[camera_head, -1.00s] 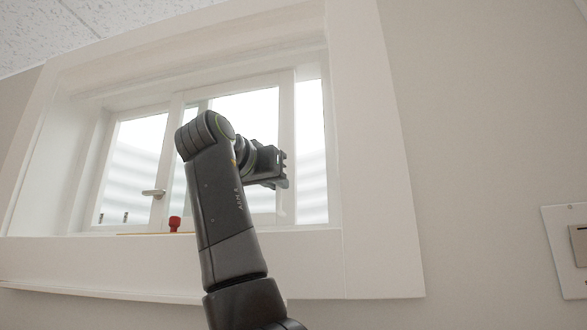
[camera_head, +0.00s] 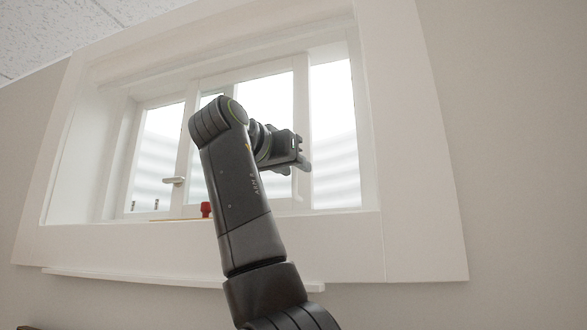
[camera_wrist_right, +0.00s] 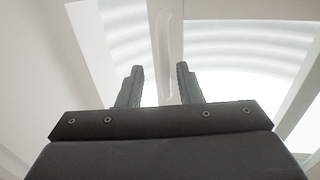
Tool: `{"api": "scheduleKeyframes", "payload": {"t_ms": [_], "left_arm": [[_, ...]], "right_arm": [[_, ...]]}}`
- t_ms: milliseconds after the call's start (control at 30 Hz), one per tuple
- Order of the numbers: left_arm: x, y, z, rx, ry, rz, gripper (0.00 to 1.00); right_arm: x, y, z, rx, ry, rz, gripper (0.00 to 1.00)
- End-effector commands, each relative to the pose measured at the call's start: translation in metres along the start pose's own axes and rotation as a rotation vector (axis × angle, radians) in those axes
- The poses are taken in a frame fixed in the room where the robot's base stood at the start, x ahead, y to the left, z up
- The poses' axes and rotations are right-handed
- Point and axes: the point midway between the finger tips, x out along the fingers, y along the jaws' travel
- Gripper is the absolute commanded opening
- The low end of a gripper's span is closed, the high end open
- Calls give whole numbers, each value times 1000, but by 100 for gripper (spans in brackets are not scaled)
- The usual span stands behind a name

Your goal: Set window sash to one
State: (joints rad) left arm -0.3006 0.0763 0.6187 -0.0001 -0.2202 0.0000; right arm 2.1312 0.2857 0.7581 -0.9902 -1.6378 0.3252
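The white-framed window sash (camera_head: 303,110) is a sliding pane inside a deep white window frame (camera_head: 425,200). A bright strip of glass shows to the right of its right-hand upright. My right gripper (camera_head: 301,152) is up at that upright. In the right wrist view its two fingers (camera_wrist_right: 160,88) stand apart, with a pale upright handle (camera_wrist_right: 166,50) on the sash between them. The handle looks close to the right finger; whether they touch is unclear. My right arm hides the lower middle of the sash. My left gripper is not in view.
A small red object (camera_head: 206,209) stands on the sill, left of my arm. The deep frame surrounds the opening. Plain wall lies to the right.

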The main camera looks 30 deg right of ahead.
Motion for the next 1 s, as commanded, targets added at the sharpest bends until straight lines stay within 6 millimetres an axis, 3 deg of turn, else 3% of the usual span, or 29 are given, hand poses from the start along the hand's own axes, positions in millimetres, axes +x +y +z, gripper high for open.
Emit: {"api": "scheduleKeyframes", "payload": {"t_ms": [233,600,800,1000], "left_arm": [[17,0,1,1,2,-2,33],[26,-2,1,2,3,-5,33],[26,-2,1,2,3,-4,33],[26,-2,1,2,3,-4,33]], "right_arm": [[-54,0,2,1,5,-3,32],[-138,0,1,-1,3,-1,32],[-161,0,0,-1,2,0,32],[-165,0,0,0,1,1,32]]}}
